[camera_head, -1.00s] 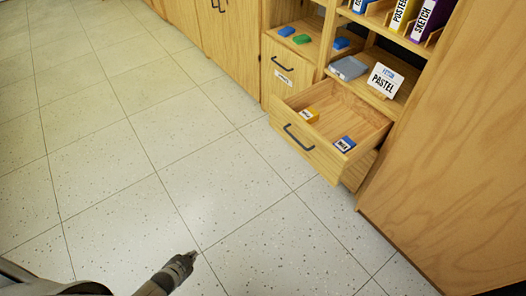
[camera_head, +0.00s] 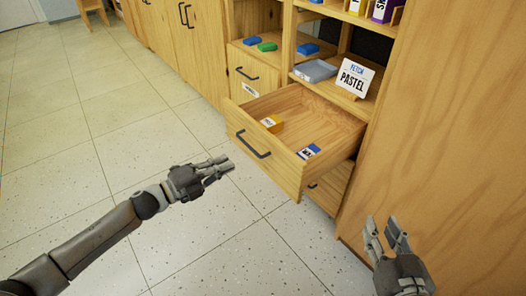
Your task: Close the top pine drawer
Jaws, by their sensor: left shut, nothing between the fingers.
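The top pine drawer (camera_head: 290,172) stands pulled open from the cabinet, with a dark bar handle (camera_head: 253,144) on its front. My right gripper (camera_head: 384,232) is at the lower right, fingers upward and apart, empty, in front of the tall wood panel.
A lower drawer (camera_head: 330,188) shows under the open one. Shelves above hold a grey box (camera_head: 315,70), a PASTEL sign (camera_head: 354,77) and blue and green blocks (camera_head: 267,46). A tall wood panel (camera_head: 450,130) stands at right. The tiled floor (camera_head: 60,160) at left is clear.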

